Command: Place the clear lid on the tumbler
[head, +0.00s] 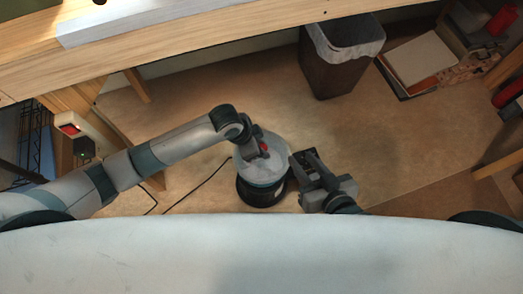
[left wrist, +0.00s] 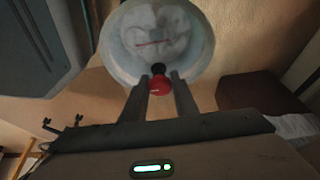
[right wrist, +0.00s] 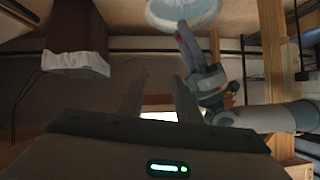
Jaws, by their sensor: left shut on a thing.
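My left gripper (head: 261,148) is shut on a small red-and-black thing, whose red part (left wrist: 160,86) sits between the two fingers in the left wrist view. I cannot tell whether it is the tumbler or part of the lid. No separate clear lid can be made out. My right gripper (head: 305,160) is a little to the right of the left one. In the right wrist view its two fingers (right wrist: 158,98) stand apart with nothing visible between them. There the left gripper (right wrist: 186,42) shows beyond them.
A round pale-topped container (head: 262,175) with a dark base stands below my grippers. A lined brown bin (head: 335,68) stands at the back. A wooden table edge (head: 230,38) crosses the top. Boxes and papers (head: 420,58) lie at right. Open floor (head: 420,135) lies between.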

